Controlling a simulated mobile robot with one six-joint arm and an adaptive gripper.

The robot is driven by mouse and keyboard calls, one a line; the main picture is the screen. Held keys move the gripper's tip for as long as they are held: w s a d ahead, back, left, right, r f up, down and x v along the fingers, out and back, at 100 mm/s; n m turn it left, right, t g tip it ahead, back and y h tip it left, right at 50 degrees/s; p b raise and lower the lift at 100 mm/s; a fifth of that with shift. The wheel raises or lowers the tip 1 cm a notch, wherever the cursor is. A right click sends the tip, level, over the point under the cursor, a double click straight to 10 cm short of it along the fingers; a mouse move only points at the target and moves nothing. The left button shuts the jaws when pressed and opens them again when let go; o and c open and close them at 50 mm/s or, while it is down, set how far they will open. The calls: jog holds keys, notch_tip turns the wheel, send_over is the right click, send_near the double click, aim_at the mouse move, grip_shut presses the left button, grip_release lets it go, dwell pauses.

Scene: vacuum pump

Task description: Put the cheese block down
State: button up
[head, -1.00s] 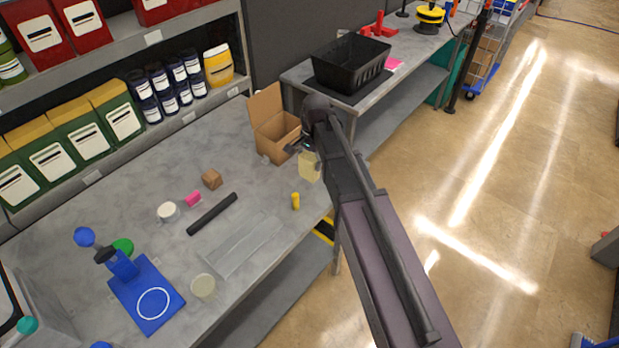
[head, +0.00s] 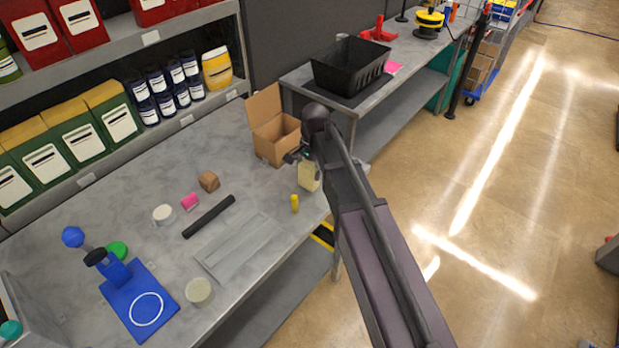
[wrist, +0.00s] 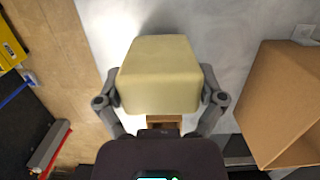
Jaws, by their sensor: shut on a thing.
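The cheese block (head: 309,178) is a pale yellow block near the right edge of the grey workbench, partly hidden by my arm in the head view. In the wrist view the cheese block (wrist: 160,74) fills the space between my fingers. My gripper (wrist: 160,98) is shut on it, one finger on each side. In the head view my gripper (head: 304,158) is mostly hidden by the arm. The block appears over the bench near its edge; I cannot tell whether it touches the top.
An open cardboard box (head: 272,141) stands close beside my gripper. A yellow cylinder (head: 295,204) stands at the bench edge. A black rod (head: 208,217), a brown cube (head: 209,181) and a pink block (head: 190,202) lie further left. A black bin (head: 350,65) is on the far table.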

jog(key=shift+f+b, duration=0.4)
jog(key=shift+f, duration=0.25)
jog(key=shift+f, duration=0.15)
jog(key=o, duration=1)
jog(key=shift+r, duration=0.2)
jog(key=r+p, duration=0.4)
jog(key=w+r+p, duration=0.1)
jog(key=r+p, duration=0.3)
jog(key=d+r+p, duration=0.1)
jog(key=r+p, duration=0.3)
jog(key=shift+w, duration=0.2)
jog(key=shift+d+f, duration=0.1)
jog(key=s+d+n, duration=0.2)
jog(key=s+d, duration=0.3)
jog(key=d, duration=0.1)
jog(key=s+d+n+t, duration=0.1)
jog(key=s+d+n, duration=0.2)
jog(key=s+d, duration=0.2)
jog(key=s+d+n+h, duration=0.1)
jog(key=s+d+n, duration=0.1)
jog(key=s+d, duration=0.3)
jog(key=shift+d+f+n, duration=0.1)
jog(key=shift+d+n, duration=0.2)
jog(key=shift+d, duration=0.9)
